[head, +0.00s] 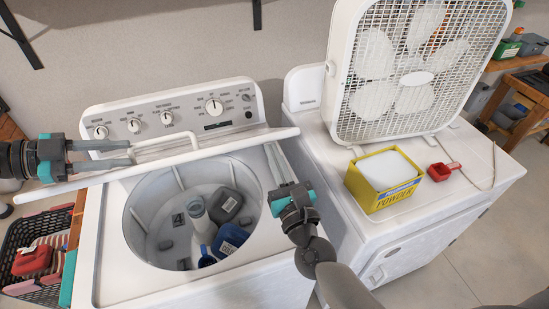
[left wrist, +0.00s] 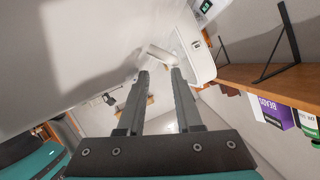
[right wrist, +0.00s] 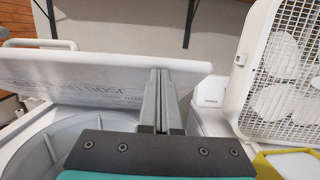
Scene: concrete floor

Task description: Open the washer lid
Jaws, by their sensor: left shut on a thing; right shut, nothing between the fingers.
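The white washer (head: 200,290) stands at left with its lid (head: 85,181) raised, seen nearly edge-on in the head view. The drum opening is uncovered. The white lid handle (head: 165,138) stands above the lid's edge. My left gripper (head: 133,152) is shut on the handle; its fingertips flank a white bar in the left wrist view (left wrist: 158,58). My right gripper (head: 270,148) is shut and empty over the right side of the opening. In the right wrist view its fingers (right wrist: 160,75) are in front of the lid's printed face (right wrist: 80,75); contact is unclear.
A dryer (head: 425,215) at right holds a box fan (head: 400,75), a yellow powder box (head: 384,180) and a red scoop (head: 441,171). A black basket (head: 25,235) stands at left.

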